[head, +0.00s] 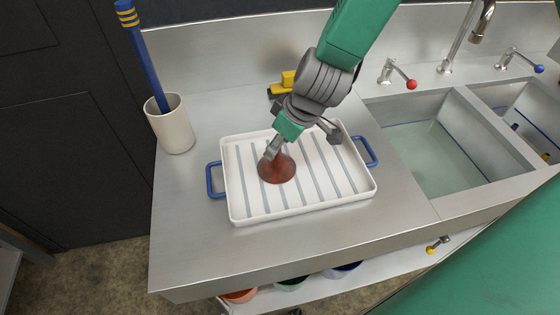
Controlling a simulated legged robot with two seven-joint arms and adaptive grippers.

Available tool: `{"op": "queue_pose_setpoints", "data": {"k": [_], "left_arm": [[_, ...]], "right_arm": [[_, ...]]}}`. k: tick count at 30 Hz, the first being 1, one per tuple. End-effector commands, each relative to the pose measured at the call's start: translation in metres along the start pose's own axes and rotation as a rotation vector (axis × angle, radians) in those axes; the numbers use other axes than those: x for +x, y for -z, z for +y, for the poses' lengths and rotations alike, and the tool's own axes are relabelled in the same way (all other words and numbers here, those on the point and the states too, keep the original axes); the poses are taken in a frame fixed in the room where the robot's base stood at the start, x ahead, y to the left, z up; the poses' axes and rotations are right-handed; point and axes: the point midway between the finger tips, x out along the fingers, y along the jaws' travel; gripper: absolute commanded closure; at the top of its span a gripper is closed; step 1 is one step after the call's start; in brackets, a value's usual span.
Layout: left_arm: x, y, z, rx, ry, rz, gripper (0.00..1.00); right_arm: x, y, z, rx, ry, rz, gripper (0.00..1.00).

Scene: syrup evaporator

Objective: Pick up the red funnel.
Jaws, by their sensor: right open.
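The red funnel (276,169) sits on the white striped tray (240,206) with blue handles, left of its middle. It is dark red and looks cone-shaped, wide side down. My right gripper (270,154) reaches down from the upper right, with its fingertips at the top of the funnel. It is open. I cannot tell whether the fingers touch the funnel, and the gripper hides part of the funnel's top. My left gripper is not in the head view.
A white cup (172,128) holding a blue stick stands left of the tray. A yellow and black object (288,80) lies behind the tray. A sink (430,150) with water is at the right, below taps. The counter's front strip is clear.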

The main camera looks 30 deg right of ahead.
Motion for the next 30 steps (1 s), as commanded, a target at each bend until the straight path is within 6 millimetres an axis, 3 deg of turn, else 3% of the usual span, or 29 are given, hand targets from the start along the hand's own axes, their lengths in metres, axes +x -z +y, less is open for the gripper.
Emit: {"op": "queue_pose_setpoints", "data": {"k": [8,12,23,30], "left_arm": [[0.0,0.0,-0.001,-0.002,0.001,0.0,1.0],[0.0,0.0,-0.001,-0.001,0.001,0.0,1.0],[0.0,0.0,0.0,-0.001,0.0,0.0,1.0],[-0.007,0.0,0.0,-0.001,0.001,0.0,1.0]], "right_arm": [[0.002,-0.002,0.002,0.0,0.002,0.003,0.56],[0.003,-0.003,0.005,0.002,0.005,0.003,1.0],[0.001,-0.002,0.004,0.0,0.003,-0.001,1.0],[-0.04,0.017,0.002,-0.005,-0.004,0.004,1.0]]}}
